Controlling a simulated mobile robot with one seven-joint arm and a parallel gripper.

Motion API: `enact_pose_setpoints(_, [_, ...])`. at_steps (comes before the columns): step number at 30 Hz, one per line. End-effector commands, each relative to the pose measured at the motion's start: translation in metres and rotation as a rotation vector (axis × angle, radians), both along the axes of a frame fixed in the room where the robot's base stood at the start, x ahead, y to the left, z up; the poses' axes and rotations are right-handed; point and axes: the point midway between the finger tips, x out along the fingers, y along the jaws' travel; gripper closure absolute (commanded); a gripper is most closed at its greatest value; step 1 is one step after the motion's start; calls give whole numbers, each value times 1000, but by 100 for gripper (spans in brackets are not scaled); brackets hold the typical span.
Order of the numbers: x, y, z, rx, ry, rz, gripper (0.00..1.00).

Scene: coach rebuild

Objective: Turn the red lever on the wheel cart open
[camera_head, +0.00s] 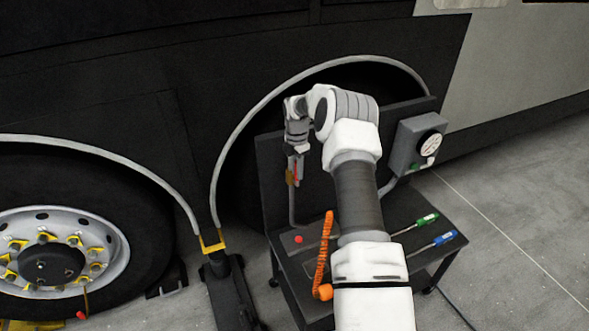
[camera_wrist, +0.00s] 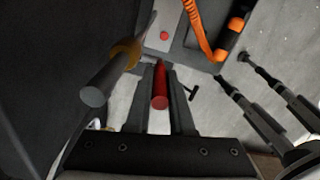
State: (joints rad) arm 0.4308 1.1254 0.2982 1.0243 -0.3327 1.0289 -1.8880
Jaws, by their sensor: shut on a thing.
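The red lever (camera_wrist: 160,86) shows between the two fingers of my gripper (camera_wrist: 161,98) in the wrist view. The fingers are shut on it. The lever belongs to a brass valve (camera_wrist: 127,52) on a grey pipe (camera_wrist: 106,78), left of the fingers. In the head view my gripper (camera_head: 298,170) points down at the front of the black cart's upright panel (camera_head: 270,160). There, a small red part of the lever (camera_head: 295,168) and the brass valve (camera_head: 290,178) show beside the fingers. My arm hides part of the cart.
The cart top (camera_head: 440,212) carries an orange coiled hose (camera_head: 322,262), a red button (camera_head: 299,239), and green-handled (camera_head: 427,218) and blue-handled (camera_head: 445,238) tools. A gauge box (camera_head: 420,143) is on the panel's right. A bus wheel (camera_head: 60,260) stands left. Floor at right is clear.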

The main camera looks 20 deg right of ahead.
Motion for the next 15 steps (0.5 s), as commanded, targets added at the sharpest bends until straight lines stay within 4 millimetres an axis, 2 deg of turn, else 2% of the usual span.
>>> enact_pose_setpoints(15, [0, -1, -1, 35, 1, 0, 100])
